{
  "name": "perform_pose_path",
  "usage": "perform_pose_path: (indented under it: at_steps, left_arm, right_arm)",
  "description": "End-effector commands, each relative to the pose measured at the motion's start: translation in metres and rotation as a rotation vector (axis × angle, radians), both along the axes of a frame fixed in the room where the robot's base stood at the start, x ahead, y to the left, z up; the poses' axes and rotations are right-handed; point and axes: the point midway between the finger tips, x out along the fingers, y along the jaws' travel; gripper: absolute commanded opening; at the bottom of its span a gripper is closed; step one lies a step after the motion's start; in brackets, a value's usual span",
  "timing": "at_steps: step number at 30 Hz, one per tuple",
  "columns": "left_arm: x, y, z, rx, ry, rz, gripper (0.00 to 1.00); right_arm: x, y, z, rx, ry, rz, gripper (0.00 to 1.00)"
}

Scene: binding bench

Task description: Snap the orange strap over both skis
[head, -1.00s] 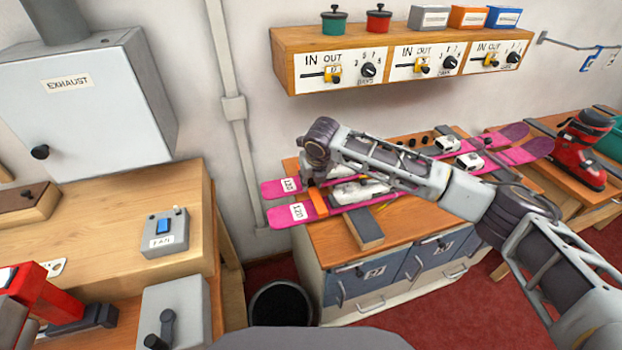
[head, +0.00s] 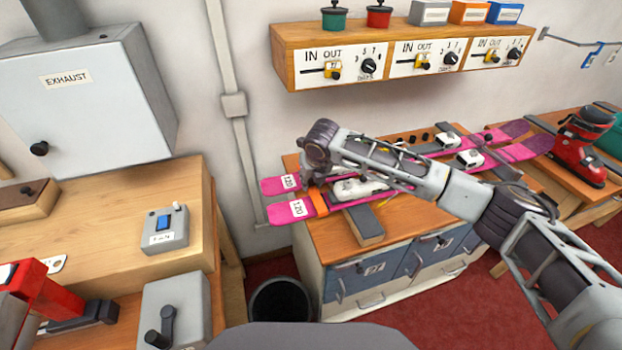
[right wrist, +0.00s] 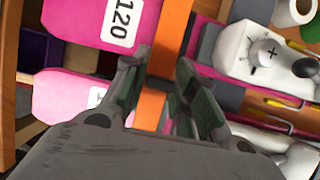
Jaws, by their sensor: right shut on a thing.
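Two pink skis lie side by side on the cabinet-top bench, a near ski (head: 275,215) and a far ski (head: 270,187), with labelled left ends. The orange strap (head: 318,202) crosses the near ski just right of its label. In the right wrist view the strap (right wrist: 168,30) runs across both skis and between my fingers. My right gripper (head: 311,178) is low over the skis, shut on the strap; its fingers also show in the wrist view (right wrist: 168,78). They hide part of the strap, and I cannot tell whether its end is fastened. My left gripper is not in view.
White bindings (head: 468,158) sit on the skis. A grey block (head: 366,225) sticks out at the bench front. A shelf with dials (head: 400,62) hangs above. A red ski boot (head: 580,150) stands right. A dark bin (head: 280,300) is on the floor.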

Motion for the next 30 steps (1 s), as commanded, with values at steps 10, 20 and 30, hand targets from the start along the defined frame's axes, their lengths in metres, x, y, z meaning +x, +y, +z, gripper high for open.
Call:
perform_pose_path:
  at_steps: [10, 20, 30]
  left_arm:
    - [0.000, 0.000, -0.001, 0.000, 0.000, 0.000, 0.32]
    - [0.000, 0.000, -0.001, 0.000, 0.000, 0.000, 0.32]
    - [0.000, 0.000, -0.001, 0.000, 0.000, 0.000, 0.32]
  right_arm:
    - [0.000, 0.000, -0.005, 0.001, 0.000, 0.000, 0.01]
    - [0.000, 0.000, -0.010, 0.001, 0.000, 0.000, 0.01]
    - [0.000, 0.000, -0.011, 0.001, 0.000, 0.000, 0.01]
